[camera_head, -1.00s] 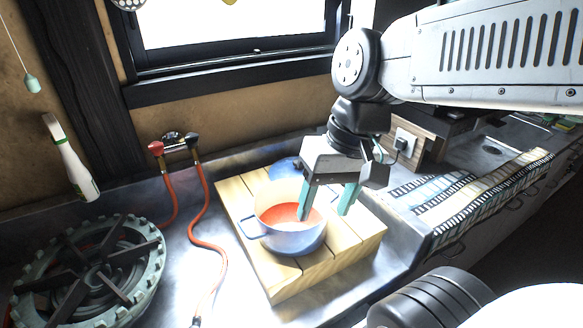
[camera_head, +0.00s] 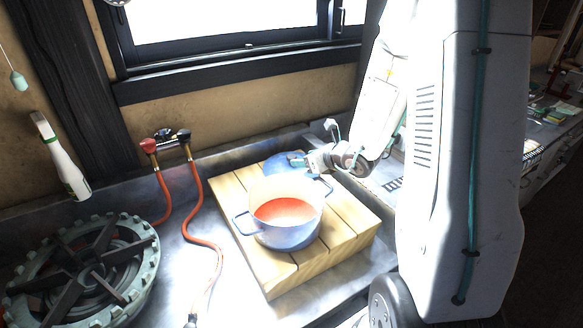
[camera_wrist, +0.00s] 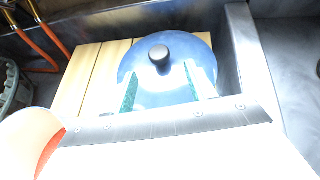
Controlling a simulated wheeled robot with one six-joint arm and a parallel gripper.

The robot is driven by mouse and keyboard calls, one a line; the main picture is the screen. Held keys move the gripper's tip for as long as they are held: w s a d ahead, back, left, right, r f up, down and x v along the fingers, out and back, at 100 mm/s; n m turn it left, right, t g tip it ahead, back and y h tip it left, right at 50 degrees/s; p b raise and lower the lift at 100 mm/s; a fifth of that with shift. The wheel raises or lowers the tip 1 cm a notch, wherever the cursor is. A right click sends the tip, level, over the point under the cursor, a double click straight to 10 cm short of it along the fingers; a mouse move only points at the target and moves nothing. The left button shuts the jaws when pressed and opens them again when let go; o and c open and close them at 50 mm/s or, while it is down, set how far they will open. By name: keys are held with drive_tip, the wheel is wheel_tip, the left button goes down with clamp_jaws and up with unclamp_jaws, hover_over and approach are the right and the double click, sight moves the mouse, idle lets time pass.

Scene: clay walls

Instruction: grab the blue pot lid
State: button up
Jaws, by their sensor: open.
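The blue pot lid (camera_head: 279,163) lies behind the pot at the back of the wooden board, partly hidden by the pot in the head view. In the wrist view the lid (camera_wrist: 168,70) shows its round blue top and dark knob (camera_wrist: 159,54). My gripper (camera_head: 294,159) is beside the lid, reaching in from the right. In the wrist view my gripper (camera_wrist: 160,80) is open, its two green-padded fingers apart over the lid, with the knob beyond and between the fingertips. Nothing is held.
The blue pot (camera_head: 287,232) with orange-red contents stands on the wooden board (camera_head: 345,225), close to my gripper. A burner (camera_head: 85,270) and red hoses (camera_head: 200,238) are to the left. The window wall closes off the back.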

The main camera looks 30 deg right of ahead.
sight(292, 156)
drive_tip(key=x, duration=0.7)
drive_tip(key=shift+w+a, duration=0.1)
drive_tip(key=shift+w, duration=0.25)
drive_tip(key=c, duration=1.2)
